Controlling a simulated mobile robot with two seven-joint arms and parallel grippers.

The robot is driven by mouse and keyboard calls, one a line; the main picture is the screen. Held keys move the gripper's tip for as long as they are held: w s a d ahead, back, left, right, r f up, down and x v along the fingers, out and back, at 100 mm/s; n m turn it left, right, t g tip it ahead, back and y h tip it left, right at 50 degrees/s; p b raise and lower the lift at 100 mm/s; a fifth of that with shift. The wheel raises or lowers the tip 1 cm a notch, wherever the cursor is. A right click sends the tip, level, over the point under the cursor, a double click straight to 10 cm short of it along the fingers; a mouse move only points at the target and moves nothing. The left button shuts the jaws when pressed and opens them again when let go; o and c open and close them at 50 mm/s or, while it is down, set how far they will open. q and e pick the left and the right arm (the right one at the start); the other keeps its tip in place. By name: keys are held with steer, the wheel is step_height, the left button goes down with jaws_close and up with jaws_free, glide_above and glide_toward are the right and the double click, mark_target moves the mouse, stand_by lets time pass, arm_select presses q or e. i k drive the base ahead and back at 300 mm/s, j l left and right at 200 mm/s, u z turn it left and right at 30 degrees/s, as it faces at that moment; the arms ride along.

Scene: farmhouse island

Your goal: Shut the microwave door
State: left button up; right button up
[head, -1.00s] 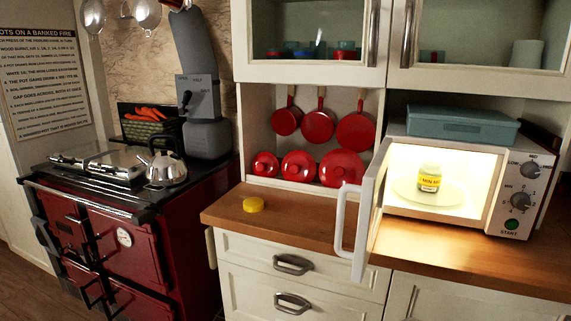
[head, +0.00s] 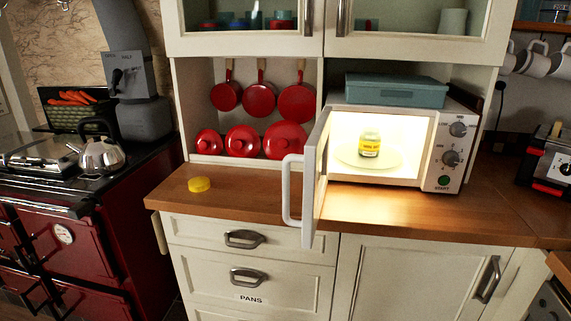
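The white microwave (head: 432,140) stands on the wooden counter at right of centre, its lit inside showing. Its door (head: 316,180) is wide open, hinged at the left and swung out toward me past the counter's front edge. The door's white handle (head: 288,190) is on the door's near, left side. A small jar with a yellow label (head: 369,145) stands on the glass plate (head: 350,158) inside. Neither of my grippers is in view.
A blue-green box (head: 396,90) lies on top of the microwave. A yellow lid (head: 199,184) lies on the counter (head: 240,205) left of the door. Red pans and pots (head: 241,141) are behind. A toaster (head: 553,160) is at far right. A dark red stove (head: 70,240) is at left.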

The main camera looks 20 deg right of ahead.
mark_target(315, 159)
steer(key=i+j+z, duration=0.15)
steer(key=j+z, duration=1.25)
